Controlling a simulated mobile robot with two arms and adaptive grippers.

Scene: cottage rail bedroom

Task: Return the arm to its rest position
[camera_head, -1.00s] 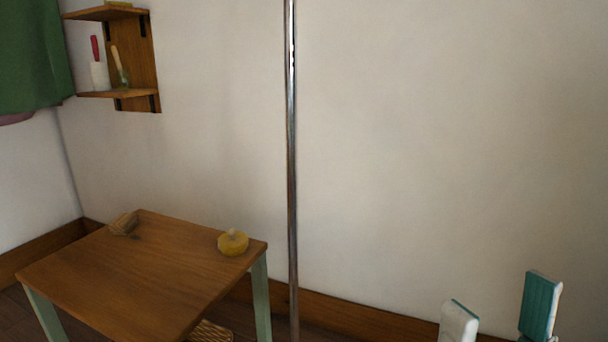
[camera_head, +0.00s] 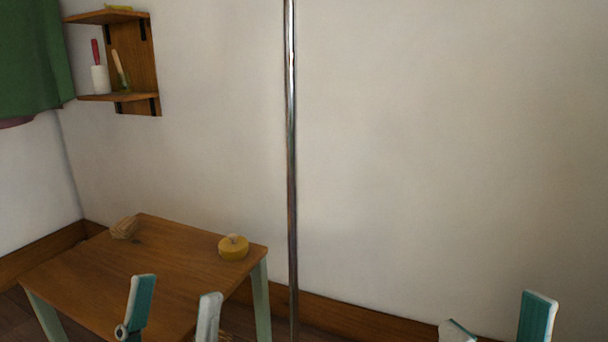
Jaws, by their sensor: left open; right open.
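My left gripper (camera_head: 172,310) shows at the bottom left of the head view. Its two fingers stand apart, with nothing between them, in front of the wooden table in the picture. My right gripper (camera_head: 492,325) is at the bottom right edge. Its fingers are also apart and empty, with the white wall and skirting board behind it. The lower parts of both grippers and both arms are out of frame.
The wooden table (camera_head: 178,258) bears a round yellow object (camera_head: 233,247) and a small brown object (camera_head: 125,228). A metal pole (camera_head: 291,180) stands right of it. A wall shelf (camera_head: 130,65) and a green cloth (camera_head: 32,60) are at upper left.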

